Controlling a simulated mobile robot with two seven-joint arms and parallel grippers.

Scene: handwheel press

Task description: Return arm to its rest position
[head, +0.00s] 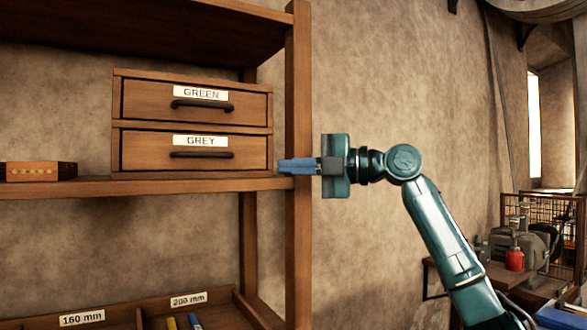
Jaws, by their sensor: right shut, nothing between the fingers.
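My right arm comes in from the lower right, and its teal links rise to the wrist. My right gripper (282,166) points left, with its blue fingers shut and empty. In the picture the fingertips overlap the shelf post and the right end of the middle shelf, level with the lower drawer. I cannot tell whether they touch the wood. My left gripper is not in view.
A wooden shelf unit (298,60) fills the left. It bears a drawer box with a GREEN drawer (150,100) and a GREY drawer (145,150), both closed. A small wooden box (40,172) stands left. Labelled bins (110,322) lie below. A side table (440,270) holds a red container (515,260).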

